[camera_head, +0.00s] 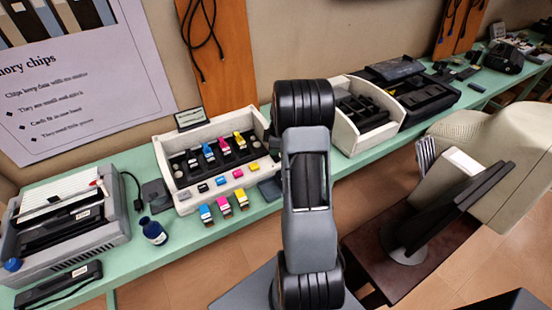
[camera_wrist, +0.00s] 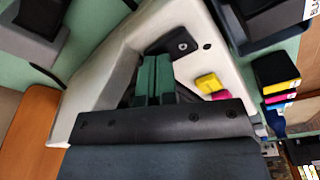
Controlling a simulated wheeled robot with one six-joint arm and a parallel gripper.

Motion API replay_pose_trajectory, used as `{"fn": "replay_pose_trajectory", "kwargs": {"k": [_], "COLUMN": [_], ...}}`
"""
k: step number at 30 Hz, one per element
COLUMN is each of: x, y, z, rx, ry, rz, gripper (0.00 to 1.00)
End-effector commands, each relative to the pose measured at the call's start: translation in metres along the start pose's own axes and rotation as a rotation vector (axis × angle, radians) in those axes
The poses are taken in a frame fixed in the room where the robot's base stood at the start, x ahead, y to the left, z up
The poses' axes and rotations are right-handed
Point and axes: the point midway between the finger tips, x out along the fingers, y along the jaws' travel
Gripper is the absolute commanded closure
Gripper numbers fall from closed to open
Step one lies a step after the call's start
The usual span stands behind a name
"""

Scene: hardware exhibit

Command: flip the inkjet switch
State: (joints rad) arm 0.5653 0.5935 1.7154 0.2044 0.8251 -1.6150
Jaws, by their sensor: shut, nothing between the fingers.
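The inkjet printer (camera_head: 165,158) is an open white housing on the green bench, with coloured cartridges inside and a row of coloured blocks along its front. In the wrist view its white casing (camera_wrist: 95,105) fills the middle. A black block with a round mark (camera_wrist: 182,44), perhaps the switch, sits at the end of that row beside the yellow block (camera_wrist: 208,83). My gripper (camera_wrist: 153,62) has its green fingers shut and empty, with the tips close to this black block; I cannot tell whether they touch. My arm hides this end of the printer in the head view.
A grey printer (camera_head: 70,225) stands at left. Another white open device (camera_head: 364,131) is right of my arm. A monitor (camera_head: 450,205) stands on a dark table at right.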

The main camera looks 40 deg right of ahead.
Motion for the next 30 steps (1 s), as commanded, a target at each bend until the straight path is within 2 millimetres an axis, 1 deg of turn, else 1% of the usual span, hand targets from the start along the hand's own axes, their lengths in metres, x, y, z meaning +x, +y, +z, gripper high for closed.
{"fn": "replay_pose_trajectory", "kwargs": {"k": [3,8,30], "x": [0.002,-0.004,-0.065], "y": [-0.002,-0.002,-0.001], "z": [0.001,0.0,-0.01], "rx": [0.0,0.001,0.0], "ry": [-0.001,-0.001,-0.001], "rz": [-0.006,-0.006,-0.003], "gripper": [1.0,1.0,1.0]}}
